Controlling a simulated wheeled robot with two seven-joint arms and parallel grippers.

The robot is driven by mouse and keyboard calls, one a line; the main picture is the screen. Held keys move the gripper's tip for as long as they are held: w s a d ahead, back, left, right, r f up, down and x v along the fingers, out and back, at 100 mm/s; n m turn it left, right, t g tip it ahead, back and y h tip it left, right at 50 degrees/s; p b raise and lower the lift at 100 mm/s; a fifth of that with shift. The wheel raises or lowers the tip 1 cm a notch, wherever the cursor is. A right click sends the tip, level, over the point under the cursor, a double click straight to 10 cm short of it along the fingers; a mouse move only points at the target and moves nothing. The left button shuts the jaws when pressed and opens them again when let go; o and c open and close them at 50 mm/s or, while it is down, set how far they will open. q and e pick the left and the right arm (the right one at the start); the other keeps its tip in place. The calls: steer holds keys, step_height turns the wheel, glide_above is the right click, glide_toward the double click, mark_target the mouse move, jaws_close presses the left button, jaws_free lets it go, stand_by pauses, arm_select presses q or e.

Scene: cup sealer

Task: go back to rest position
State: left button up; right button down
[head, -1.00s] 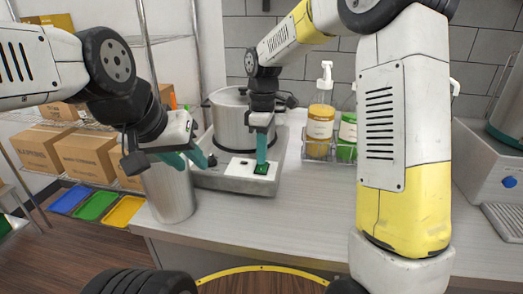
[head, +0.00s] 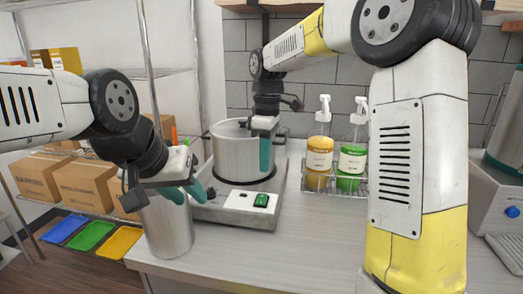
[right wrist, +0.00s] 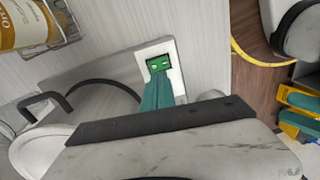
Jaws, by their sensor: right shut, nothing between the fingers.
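My right gripper (head: 265,170) is shut and empty, its teal fingers pointing down above the cooker's white control panel (head: 238,202) with a green switch (head: 261,199). In the right wrist view, the closed fingers (right wrist: 159,84) appear just below the green switch (right wrist: 158,63); a gap shows in the head view. My left gripper (head: 184,192) has its teal fingers apart at the top of a tall metal cylinder (head: 168,232). Whether they touch the cylinder is unclear.
A metal pot (head: 240,153) sits on the cooker behind my right gripper. A yellow bottle (head: 319,158) and a green bottle (head: 351,163) stand in a wire rack to its right. A grey machine (head: 490,205) is at far right. The counter's front middle (head: 290,255) is clear.

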steer(key=s+d+r+m+t+y, duration=0.1)
steer(key=s+d+m+t, duration=0.2)
steer(key=s+d+m, duration=0.3)
steer(key=s+d+r+m+t, duration=0.1)
steer(key=s+d+m+t, duration=0.3)
steer(key=s, duration=0.9)
steer(key=d+m, duration=0.3)
steer(key=m, duration=0.1)
steer(key=shift+d+r+m+y, duration=0.15)
steer(key=shift+r+m+y, duration=0.15)
steer(key=shift+y, duration=0.1)
steer(key=c, duration=2.2)
jaws_free()
steer(key=shift+s, duration=0.1)
